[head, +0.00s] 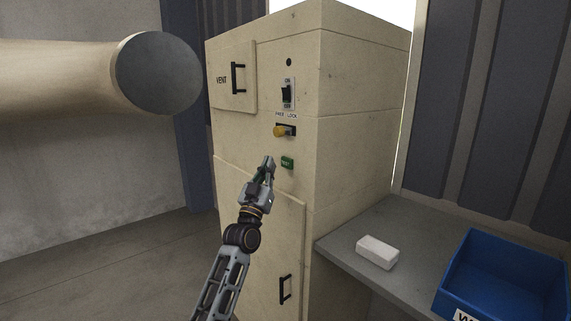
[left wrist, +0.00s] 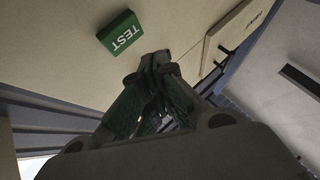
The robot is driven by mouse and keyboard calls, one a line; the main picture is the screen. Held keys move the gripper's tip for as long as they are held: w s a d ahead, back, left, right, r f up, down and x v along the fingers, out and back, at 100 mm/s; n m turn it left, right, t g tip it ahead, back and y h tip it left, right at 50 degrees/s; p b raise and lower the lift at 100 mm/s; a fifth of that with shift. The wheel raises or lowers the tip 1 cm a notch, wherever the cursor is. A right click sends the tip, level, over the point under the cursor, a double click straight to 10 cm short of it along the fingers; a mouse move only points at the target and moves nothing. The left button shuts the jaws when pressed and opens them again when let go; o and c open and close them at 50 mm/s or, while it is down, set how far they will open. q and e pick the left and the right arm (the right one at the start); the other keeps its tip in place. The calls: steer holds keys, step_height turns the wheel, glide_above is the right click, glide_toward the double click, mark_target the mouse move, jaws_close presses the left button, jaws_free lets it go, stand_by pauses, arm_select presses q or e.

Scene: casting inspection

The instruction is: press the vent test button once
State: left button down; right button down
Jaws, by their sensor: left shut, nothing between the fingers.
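The vent test button is a small green block (head: 288,162) on the front of the beige cabinet (head: 365,120), below the yellow knob. In the left wrist view it is a green block marked TEST (left wrist: 121,33), up and to the left of my fingertips. My left gripper (head: 267,163) is shut and empty, close to the cabinet front, just left of the button in the head view. It also shows in the left wrist view (left wrist: 157,62), with its tips apart from the button in the picture. I cannot tell whether the tips touch the panel. My right gripper is not in view.
Above the button are a yellow knob (head: 280,131) labelled FREE LOCK and a black switch (head: 287,94). A VENT door (head: 222,92) with a black handle is at the upper left. A grey bench (head: 345,244) at right bears a white block (head: 377,251) and a blue bin (head: 490,245).

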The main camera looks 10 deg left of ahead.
arm_select(q)
steer(key=shift+s+a, duration=0.65)
steer(key=shift+s, duration=0.25)
steer(key=shift+f, duration=0.15)
